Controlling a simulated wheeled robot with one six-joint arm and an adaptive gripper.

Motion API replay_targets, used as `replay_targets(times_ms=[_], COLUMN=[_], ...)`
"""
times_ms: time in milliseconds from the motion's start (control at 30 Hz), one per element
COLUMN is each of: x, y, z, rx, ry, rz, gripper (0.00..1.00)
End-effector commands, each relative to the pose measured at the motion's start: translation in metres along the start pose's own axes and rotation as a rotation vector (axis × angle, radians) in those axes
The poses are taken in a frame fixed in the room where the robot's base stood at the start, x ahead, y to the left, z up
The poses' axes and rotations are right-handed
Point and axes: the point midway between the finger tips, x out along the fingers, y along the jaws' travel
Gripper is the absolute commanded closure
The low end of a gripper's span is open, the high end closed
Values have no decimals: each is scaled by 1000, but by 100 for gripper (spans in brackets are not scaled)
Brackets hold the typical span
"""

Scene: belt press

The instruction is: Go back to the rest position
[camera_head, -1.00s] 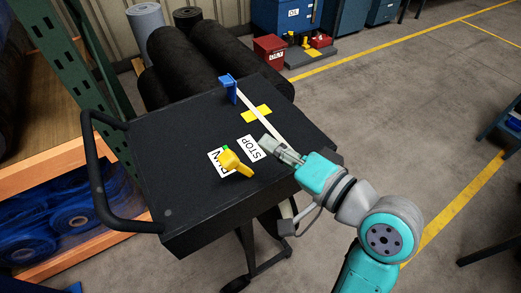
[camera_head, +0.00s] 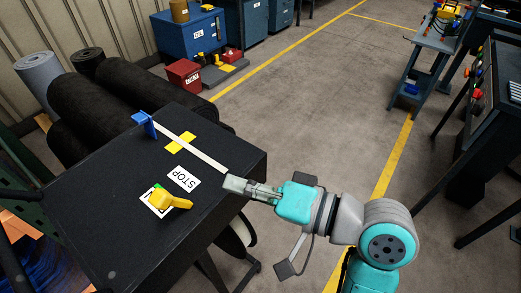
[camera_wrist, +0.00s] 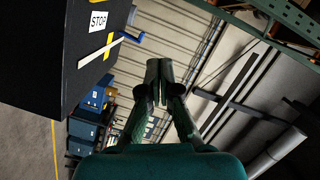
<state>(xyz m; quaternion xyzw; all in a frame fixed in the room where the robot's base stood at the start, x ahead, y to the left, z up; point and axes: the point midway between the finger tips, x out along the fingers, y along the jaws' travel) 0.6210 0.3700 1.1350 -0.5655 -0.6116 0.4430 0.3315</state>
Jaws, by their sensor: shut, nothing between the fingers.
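My gripper (camera_head: 232,184) is shut and empty in the head view, over the right edge of the black cart top (camera_head: 95,200). In the wrist view my gripper (camera_wrist: 158,68) points towards the wall, with its fingers together and the cart at the upper left. On the cart are a yellow knob (camera_head: 168,201), a white STOP label (camera_head: 183,179) and a second label partly hidden by the knob. A blue bracket (camera_head: 144,122) stands at the cart's far edge, with a white strip (camera_head: 193,149) running from it towards my gripper.
Black rolls (camera_head: 95,105) lie behind the cart. A red bin (camera_head: 184,77) and a blue cabinet (camera_head: 190,40) stand at the back. A blue-grey bench (camera_head: 430,60) and a dark machine with buttons (camera_head: 490,100) stand on the right. The floor between is clear.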

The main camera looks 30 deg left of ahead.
Motion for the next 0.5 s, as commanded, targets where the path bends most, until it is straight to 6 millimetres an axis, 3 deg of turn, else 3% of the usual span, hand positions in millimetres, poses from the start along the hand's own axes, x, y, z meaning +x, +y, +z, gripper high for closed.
replay_targets(times_ms=[267, 367, 500], x=[-1, -6, -23], y=[6, 23, 64], z=[0, -1, -1], rx=[8, 30, 68], ry=[18, 76, 222], rz=[5, 20, 70], gripper=[100, 100, 100])
